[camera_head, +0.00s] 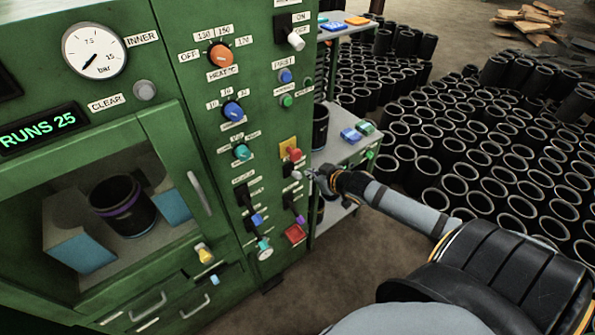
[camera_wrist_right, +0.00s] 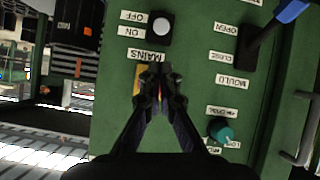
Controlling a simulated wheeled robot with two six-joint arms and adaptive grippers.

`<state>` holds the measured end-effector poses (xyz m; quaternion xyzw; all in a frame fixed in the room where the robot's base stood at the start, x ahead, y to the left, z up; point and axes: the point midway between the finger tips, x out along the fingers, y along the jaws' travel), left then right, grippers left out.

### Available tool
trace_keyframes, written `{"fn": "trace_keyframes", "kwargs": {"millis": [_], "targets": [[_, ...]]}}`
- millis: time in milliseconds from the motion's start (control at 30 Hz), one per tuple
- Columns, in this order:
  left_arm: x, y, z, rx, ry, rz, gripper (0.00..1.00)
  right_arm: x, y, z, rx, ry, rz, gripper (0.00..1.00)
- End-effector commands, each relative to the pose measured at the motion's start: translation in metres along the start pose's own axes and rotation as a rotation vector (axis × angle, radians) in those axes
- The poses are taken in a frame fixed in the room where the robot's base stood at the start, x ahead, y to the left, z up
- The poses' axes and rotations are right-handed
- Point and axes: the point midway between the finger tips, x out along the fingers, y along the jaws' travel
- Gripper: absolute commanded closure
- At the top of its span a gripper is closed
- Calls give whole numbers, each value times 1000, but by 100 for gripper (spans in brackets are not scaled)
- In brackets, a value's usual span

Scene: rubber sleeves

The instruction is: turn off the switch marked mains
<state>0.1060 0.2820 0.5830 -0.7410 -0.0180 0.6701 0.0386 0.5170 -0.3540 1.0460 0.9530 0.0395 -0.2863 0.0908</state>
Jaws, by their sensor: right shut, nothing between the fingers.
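The mains switch (camera_wrist_right: 160,27) is a black block with a round white lever tip, seen nearly end-on in the right wrist view. The MAINS label (camera_wrist_right: 148,57) and the ON and OFF labels beside the switch appear upside down. I cannot tell clearly which way the lever is tipped. In the head view the switch (camera_head: 287,170) is low on the green panel, below a yellow plate with a red knob. My right gripper (camera_head: 311,173) is shut and empty, just right of the switch. In the wrist view its fingertips (camera_wrist_right: 161,72) cover part of the yellow plate. My left gripper is not in view.
The yellow plate with red knob (camera_head: 290,150) adjoins the switch. A teal knob (camera_head: 242,152), a mould lever (camera_wrist_right: 262,45) and a red button (camera_head: 295,234) are nearby. A shelf (camera_head: 346,147) stands to the right, with many black sleeves (camera_head: 470,150) beyond.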

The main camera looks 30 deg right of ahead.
Motion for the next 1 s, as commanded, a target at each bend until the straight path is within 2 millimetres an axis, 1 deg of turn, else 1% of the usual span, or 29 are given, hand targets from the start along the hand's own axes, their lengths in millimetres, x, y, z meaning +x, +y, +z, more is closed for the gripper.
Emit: {"fn": "trace_keyframes", "kwargs": {"millis": [33, 67, 200, 300, 400, 500, 633, 900, 1000], "targets": [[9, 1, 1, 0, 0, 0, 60, 11, -1, 2, 10, 5, 0, 100], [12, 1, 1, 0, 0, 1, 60, 17, -2, 2, 12, 5, -3, 100], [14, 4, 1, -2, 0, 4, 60, 43, -3, 0, 13, 5, -5, 100], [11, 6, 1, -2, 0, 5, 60, 60, -2, -1, 9, 3, -3, 100], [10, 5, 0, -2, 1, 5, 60, 74, -2, -1, 7, 2, -4, 100], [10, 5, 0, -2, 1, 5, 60, 84, -2, -1, 3, 1, -3, 100], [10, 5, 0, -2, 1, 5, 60, 89, -2, 0, 1, 1, -4, 100], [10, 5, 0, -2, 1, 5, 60, 90, -2, 0, 0, 1, -4, 100], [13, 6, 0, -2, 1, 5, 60, 91, -2, 1, 0, 7, -3, 100]]}}
